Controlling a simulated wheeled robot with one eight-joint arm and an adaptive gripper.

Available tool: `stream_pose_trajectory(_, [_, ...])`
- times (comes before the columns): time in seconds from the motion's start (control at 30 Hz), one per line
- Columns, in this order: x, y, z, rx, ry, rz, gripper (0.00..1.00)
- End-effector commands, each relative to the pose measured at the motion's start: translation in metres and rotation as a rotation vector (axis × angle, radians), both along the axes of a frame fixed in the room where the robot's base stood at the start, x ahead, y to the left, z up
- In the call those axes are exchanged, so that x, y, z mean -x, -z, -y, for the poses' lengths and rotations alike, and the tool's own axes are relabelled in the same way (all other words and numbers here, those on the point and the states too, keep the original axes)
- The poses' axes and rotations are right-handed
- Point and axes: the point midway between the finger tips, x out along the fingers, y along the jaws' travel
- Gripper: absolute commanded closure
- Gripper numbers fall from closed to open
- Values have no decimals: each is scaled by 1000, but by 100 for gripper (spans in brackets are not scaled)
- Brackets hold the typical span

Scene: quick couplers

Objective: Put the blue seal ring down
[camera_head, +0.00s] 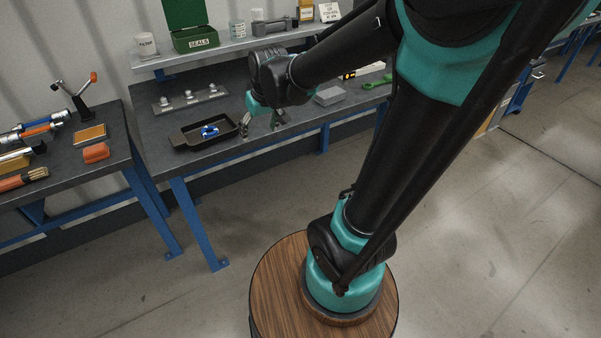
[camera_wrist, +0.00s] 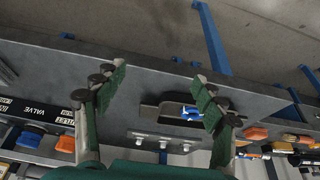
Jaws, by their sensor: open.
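The blue seal ring (camera_head: 209,131) lies in a dark shallow tray (camera_head: 182,142) on the workbench; a white or pale part shows with it. In the wrist view the blue ring (camera_wrist: 190,113) appears beside the right finger, in the tray (camera_wrist: 150,116), partly hidden by that finger. My gripper (camera_head: 260,124) is open, with its fingers spread and nothing between them. It is just right of the tray in the head view, apart from the ring. The wrist view shows the same open gripper (camera_wrist: 160,73) with green finger pads.
A grey plate with several metal fittings (camera_head: 190,97) lies behind the tray. A green SEALS box (camera_head: 190,38) stands on the shelf above. A grey block (camera_head: 329,95) lies right of my gripper. The left bench holds tools and an orange block (camera_head: 96,152).

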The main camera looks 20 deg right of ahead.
Motion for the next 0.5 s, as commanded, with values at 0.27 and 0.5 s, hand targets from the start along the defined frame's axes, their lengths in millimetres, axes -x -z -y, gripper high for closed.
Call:
stream_pose_trajectory(0.27, [122,86,95,0,262,-12,30])
stream_pose_trajectory(0.5, [146,101,106,0,309,-13,30])
